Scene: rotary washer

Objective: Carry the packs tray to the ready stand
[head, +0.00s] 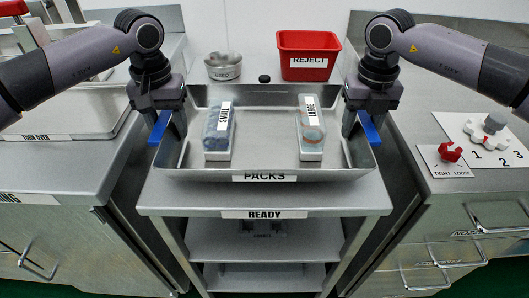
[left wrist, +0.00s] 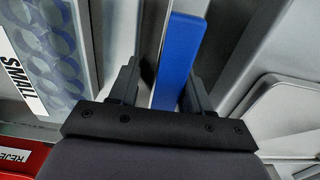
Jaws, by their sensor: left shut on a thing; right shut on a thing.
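The metal packs tray (head: 265,145) is over the top of the ready stand (head: 350,198), whose front edge carries the READY label. I cannot tell whether it touches the top. In the tray, the SMALL pack (head: 217,142) stands at the left and the LARGE pack (head: 312,140) at the right. My left gripper (head: 163,120) is shut on the tray's left blue handle (head: 159,128), which also shows between the fingers in the left wrist view (left wrist: 178,60). My right gripper (head: 366,120) is shut on the right blue handle (head: 369,127). The tray looks level.
Behind the tray are a red REJECT bin (head: 308,66), a round metal bowl (head: 223,72) and a small black knob (head: 264,78). Counters flank the stand. The right one holds a TIGHT/LOOSE red knob (head: 449,152) and a numbered dial (head: 487,130). Shelves lie below the stand top.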

